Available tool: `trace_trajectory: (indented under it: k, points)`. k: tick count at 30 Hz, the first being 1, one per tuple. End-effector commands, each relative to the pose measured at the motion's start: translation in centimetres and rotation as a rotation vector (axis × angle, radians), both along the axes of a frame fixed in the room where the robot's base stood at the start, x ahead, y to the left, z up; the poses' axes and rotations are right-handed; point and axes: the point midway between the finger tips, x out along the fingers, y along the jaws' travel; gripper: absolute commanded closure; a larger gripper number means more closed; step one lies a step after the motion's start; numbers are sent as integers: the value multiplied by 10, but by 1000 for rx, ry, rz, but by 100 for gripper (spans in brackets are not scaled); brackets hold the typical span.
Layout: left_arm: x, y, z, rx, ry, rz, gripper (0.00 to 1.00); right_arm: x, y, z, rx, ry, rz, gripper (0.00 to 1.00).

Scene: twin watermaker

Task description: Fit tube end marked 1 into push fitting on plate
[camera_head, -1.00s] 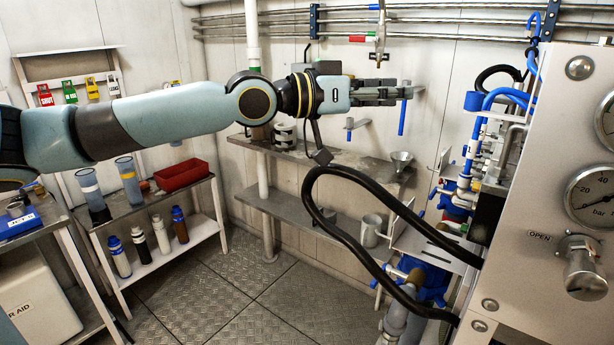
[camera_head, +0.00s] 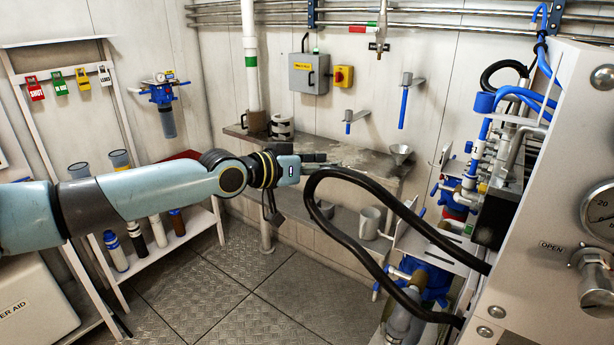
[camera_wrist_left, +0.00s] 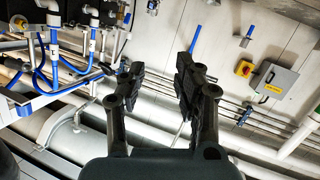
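My left gripper (camera_head: 314,163) is over the floor side of the grey bench, pointing right, with nothing seen in it. In the left wrist view its two dark fingers (camera_wrist_left: 160,82) stand apart with an empty gap. Blue tubes (camera_head: 515,97) curve out at the upper right beside the steel panel, well to the right of the gripper. A pale plate with fittings (camera_head: 447,163) stands left of that panel. Blue tubing and white fittings (camera_wrist_left: 60,65) also show at the left of the left wrist view. My right gripper is out of view.
A thick black hose (camera_head: 372,178) loops just right of my left gripper. The bench (camera_head: 340,155) stands behind, with a funnel (camera_head: 400,152) on it. A gauge panel (camera_head: 550,200) fills the right side. The floor (camera_head: 250,290) in front is clear.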

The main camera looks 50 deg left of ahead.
Motion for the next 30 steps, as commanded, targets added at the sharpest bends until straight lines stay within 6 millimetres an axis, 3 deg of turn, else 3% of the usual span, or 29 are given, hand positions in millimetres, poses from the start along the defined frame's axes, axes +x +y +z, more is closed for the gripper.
trace_trajectory:
  k: [9,30]
  points:
    - [-9,8,-34,2,52,41,67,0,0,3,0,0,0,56]
    - [-10,9,-38,3,58,43,67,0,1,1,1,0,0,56]
